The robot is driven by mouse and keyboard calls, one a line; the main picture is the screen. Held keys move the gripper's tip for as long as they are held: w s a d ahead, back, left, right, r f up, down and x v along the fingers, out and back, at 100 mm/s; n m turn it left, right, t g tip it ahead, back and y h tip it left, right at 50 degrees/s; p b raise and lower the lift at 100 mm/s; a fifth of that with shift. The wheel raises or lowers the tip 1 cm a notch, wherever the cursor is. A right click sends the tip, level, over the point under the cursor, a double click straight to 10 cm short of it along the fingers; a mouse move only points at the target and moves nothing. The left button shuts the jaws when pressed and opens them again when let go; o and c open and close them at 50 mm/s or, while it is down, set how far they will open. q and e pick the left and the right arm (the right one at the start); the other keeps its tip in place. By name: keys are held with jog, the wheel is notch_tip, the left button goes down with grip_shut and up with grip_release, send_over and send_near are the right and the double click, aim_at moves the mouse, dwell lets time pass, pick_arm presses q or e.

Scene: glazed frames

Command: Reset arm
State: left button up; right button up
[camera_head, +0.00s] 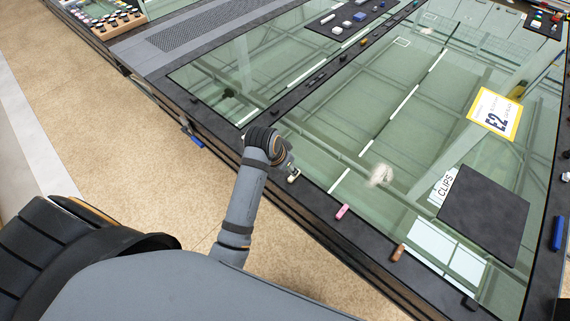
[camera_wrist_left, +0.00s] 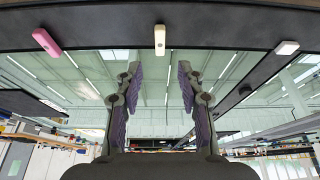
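My left arm reaches up from the lower left to the near edge of the glazed frame in the head view. My left gripper (camera_head: 286,165) is over the dark border, partly hidden by the wrist. In the left wrist view my left gripper (camera_wrist_left: 158,76) has its two fingers spread apart with nothing between them. A small cream block (camera_head: 293,176) lies on the border close to the gripper. The cream block shows just beyond the fingertips in the left wrist view (camera_wrist_left: 160,40), apart from them. My right gripper is not in view.
A pink block (camera_head: 342,211) and a brown block (camera_head: 398,252) lie along the same border. A black mat (camera_head: 484,213), a CLIPS label (camera_head: 444,187), a yellow-edged E2 card (camera_head: 495,113) and a crumpled whitish thing (camera_head: 379,175) are on the glass. The floor (camera_head: 140,130) at left is clear.

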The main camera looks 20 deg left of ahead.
pick_arm(q)
jog(key=v, duration=0.2)
jog(key=shift+s+r, duration=0.1)
jog(key=shift+r, duration=0.2)
jog(key=s+a+f+n+y, duration=0.1)
jog(key=s+a, duration=0.3)
jog(key=s, duration=0.3)
jog(key=s+a+f+n+y, duration=0.1)
jog(key=s+a+f+n, duration=0.1)
jog(key=s+a, duration=0.35)
jog(key=s+f+g+b, duration=0.25)
jog(key=f+b, duration=0.45)
jog(key=f, duration=2.4)
jog(key=s+a+f+b, duration=0.2)
jog(key=s+f+b, duration=0.4)
jog(key=s+f, duration=1.4)
notch_tip(320, 180, down, 4)
jog(key=shift+s+f+g, duration=0.2)
jog(key=shift+g, duration=0.15)
